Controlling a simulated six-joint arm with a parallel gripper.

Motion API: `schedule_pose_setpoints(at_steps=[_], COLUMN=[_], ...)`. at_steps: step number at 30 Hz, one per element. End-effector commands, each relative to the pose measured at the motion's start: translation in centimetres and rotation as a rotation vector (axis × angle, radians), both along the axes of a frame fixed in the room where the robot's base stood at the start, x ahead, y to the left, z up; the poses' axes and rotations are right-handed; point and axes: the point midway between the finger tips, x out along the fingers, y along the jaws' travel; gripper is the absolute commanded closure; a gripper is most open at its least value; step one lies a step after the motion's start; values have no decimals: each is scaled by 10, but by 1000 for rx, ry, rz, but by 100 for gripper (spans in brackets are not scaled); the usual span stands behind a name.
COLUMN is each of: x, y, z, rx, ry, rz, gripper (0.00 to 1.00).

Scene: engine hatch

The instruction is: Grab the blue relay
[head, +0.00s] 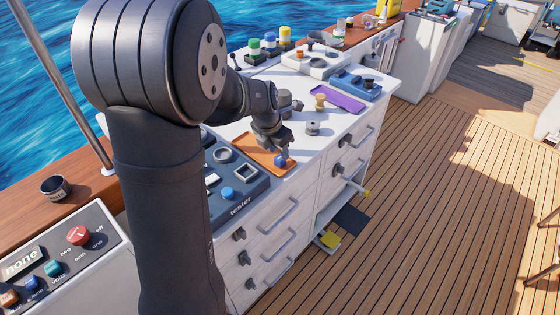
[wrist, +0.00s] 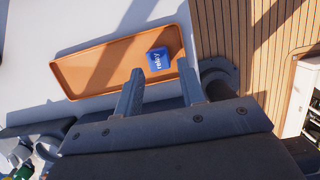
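The blue relay (wrist: 158,61) is a small blue block with white lettering on its upper face. It lies near one end of the shallow orange tray (wrist: 100,75) in the wrist view. In the head view the relay (head: 281,161) shows just under my gripper (head: 279,146), at the right end of the orange tray (head: 252,149). In the wrist view my gripper (wrist: 161,72) is open, with a finger to each side of the relay and the relay at about the level of the fingertips. I cannot tell the exact height gap; no contact shows.
A blue-grey tester box (head: 240,195) stands in front of the tray. A metal part (head: 313,128), a brass-coloured part (head: 320,102) and a purple tray (head: 338,99) lie to the right. Several coloured jars stand behind. The white counter ends above drawers.

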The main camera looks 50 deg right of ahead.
Motion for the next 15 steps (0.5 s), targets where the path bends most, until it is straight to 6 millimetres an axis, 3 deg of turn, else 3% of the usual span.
schedule_pose_setpoints(at_steps=[7, 15], x=[2, 2], y=[-6, -9], z=[-36, -43], rx=[3, -1], ry=[3, 1], rz=[1, 0], gripper=[64, 64])
